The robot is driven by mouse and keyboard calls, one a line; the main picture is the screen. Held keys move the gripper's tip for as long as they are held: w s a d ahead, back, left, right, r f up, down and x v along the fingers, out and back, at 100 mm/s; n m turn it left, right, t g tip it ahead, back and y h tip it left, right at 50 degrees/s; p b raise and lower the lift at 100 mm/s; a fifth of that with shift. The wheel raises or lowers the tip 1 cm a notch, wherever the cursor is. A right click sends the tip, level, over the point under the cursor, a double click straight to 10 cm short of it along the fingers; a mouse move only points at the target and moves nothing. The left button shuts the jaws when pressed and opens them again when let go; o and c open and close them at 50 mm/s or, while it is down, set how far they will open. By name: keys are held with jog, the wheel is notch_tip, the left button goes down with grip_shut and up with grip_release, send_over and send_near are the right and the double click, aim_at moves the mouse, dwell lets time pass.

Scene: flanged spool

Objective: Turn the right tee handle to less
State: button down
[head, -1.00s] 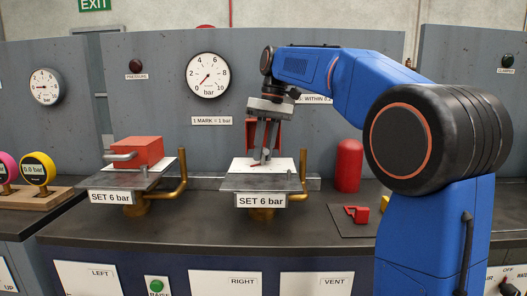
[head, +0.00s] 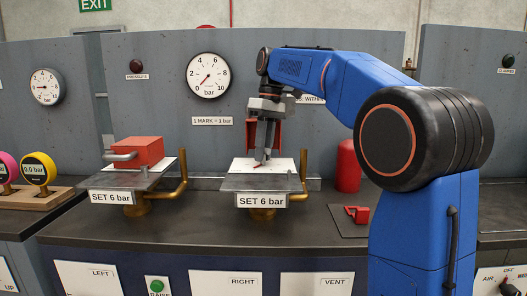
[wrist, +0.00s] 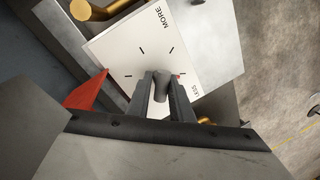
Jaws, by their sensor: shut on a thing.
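The right tee handle (wrist: 161,82) is a grey bar, seen nearly end-on between my fingers in the wrist view. My gripper (wrist: 161,88) is shut on it, and the fingers hide most of it. It stands over a white dial plate (wrist: 117,50) with black tick marks, a small red mark, and the words MORE and LESS (wrist: 195,101). In the head view my gripper (head: 263,158) points down at this plate (head: 238,165), above the right "SET 6 bar" sign (head: 261,200). The large round gauge (head: 208,76) has its needle at the low end, lower left.
A red cover (head: 278,134) stands upright behind my fingers. The left station has a red box-shaped cover (head: 143,150) over its plate. Brass pipes (head: 303,168) rise beside both stations. A red cylinder (head: 347,167) and a small red part (head: 357,213) are to the right.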

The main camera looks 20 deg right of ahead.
jog(key=c, duration=1.6)
grip_release()
